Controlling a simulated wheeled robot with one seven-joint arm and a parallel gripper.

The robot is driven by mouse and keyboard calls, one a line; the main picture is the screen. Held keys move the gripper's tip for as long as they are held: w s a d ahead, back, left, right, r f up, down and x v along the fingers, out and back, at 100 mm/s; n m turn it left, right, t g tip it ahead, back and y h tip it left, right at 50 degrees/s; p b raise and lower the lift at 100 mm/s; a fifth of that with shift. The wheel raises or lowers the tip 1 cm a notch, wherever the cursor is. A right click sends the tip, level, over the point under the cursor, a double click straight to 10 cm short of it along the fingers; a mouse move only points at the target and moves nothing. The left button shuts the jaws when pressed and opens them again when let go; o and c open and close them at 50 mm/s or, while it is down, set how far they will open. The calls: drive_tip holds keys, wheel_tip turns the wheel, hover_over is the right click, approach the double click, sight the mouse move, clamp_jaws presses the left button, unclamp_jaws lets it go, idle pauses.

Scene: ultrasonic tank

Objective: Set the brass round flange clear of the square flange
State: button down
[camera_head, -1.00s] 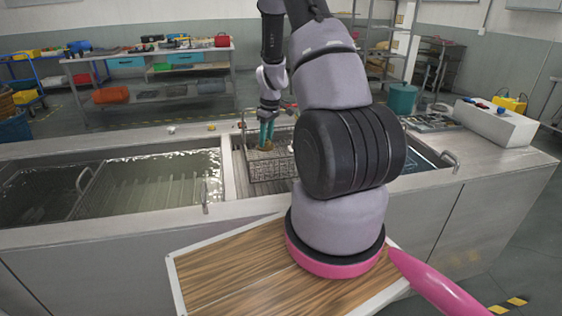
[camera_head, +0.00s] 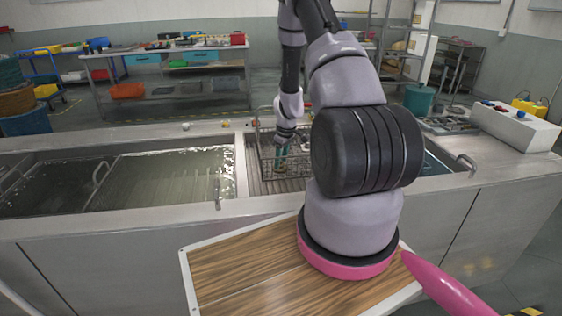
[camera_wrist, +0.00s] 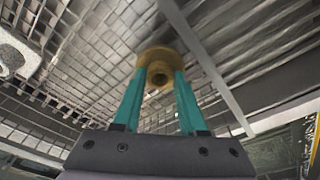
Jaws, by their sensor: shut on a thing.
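My gripper (camera_wrist: 157,88) has teal fingers and is shut on the brass round flange (camera_wrist: 158,57), seen at the fingertips in the wrist view. The flange is over the wire mesh; I cannot tell whether it touches it. In the head view my gripper (camera_head: 281,162) reaches down inside the wire basket (camera_head: 265,160), and the flange is too small to make out. A pale grey part with a rounded opening (camera_wrist: 14,52) is cut off by the left edge of the wrist view, apart from the flange. It may be the square flange; I cannot tell.
The basket's mesh floor (camera_wrist: 85,60) looks bare around the flange, with a metal bar (camera_wrist: 205,62) crossing close on the right. In the head view a water-filled tank (camera_head: 165,180) lies left of the basket, and a steel rim (camera_head: 130,222) runs along the front.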

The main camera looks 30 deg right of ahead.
drive_tip(key=shift+f, duration=0.1)
drive_tip(key=shift+c, duration=2.3)
unclamp_jaws()
